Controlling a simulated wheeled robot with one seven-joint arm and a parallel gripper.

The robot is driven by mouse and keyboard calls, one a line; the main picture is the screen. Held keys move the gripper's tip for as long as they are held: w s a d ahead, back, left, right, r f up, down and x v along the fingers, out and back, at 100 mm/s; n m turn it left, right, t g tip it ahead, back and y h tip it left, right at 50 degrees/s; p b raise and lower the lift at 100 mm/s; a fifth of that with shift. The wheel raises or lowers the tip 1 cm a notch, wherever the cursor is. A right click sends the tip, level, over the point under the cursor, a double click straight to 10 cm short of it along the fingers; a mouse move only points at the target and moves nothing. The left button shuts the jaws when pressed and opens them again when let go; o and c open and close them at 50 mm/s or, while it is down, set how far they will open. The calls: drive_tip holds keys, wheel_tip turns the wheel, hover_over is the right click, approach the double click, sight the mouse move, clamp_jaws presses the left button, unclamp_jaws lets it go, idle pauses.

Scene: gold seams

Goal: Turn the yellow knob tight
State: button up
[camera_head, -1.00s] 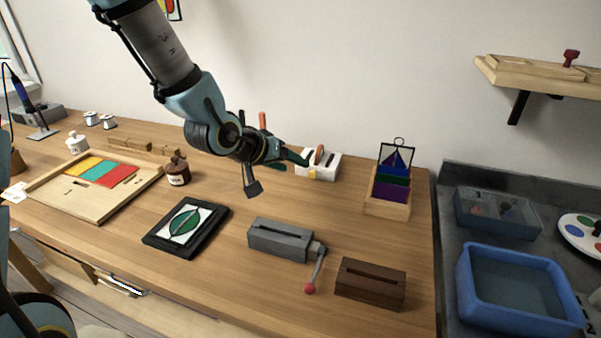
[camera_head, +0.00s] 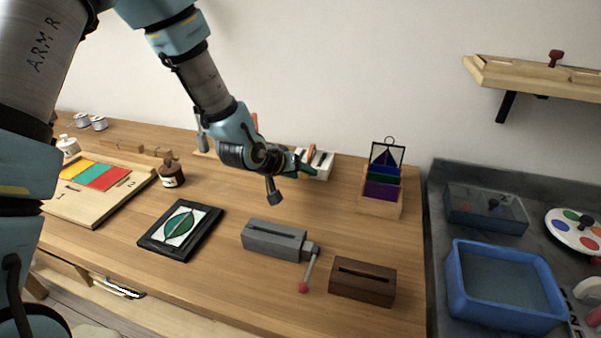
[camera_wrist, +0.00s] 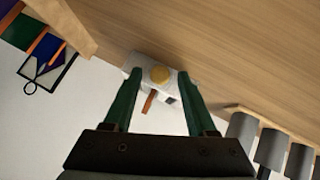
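There my gripper (camera_head: 307,166) hides the knob. My gripper (camera_wrist: 159,82) has two green fingers, apart and open, one on each side of the knob in the wrist view. I cannot tell whether either finger touches it.
A wooden rack (camera_head: 379,206) with coloured glass sheets stands right of the block. A grey vice-like box (camera_head: 272,240) and a brown slotted block (camera_head: 361,282) lie nearer the front.

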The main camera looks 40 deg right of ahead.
clamp_jaws()
drive_tip(key=shift+s+b, duration=0.1)
drive_tip(key=shift+b, duration=0.45)
drive_tip(key=shift+s+d+m+t+y+b, duration=0.2)
drive_tip(key=shift+m+t+y+b, duration=0.3)
drive_tip(key=shift+t+b, duration=0.3)
drive_tip(key=shift+s+r+m+t+y, duration=0.15)
drive_tip(key=shift+s+m+t+y, duration=0.05)
drive_tip(key=shift+m+t+y, duration=0.35)
drive_tip(key=shift+s+d+r+m+t+y+p, duration=0.15)
drive_tip(key=shift+m+t+y+p, duration=0.2)
drive_tip(key=shift+t+p, duration=0.6)
drive_tip(key=t+p, duration=0.1)
drive_tip(key=p, duration=0.2)
drive_tip(key=shift+m+y+p, duration=0.3)
drive_tip(key=shift+m+y, duration=0.1)
drive_tip(key=p, duration=0.1)
drive_tip(key=m+t+p, duration=0.1)
drive_tip(key=p, duration=0.1)
drive_tip(key=shift+f+t+y, duration=0.25)
drive_tip(key=shift+t+y, duration=0.05)
drive_tip(key=shift+y, duration=0.1)
drive_tip(key=shift+f, duration=0.1)
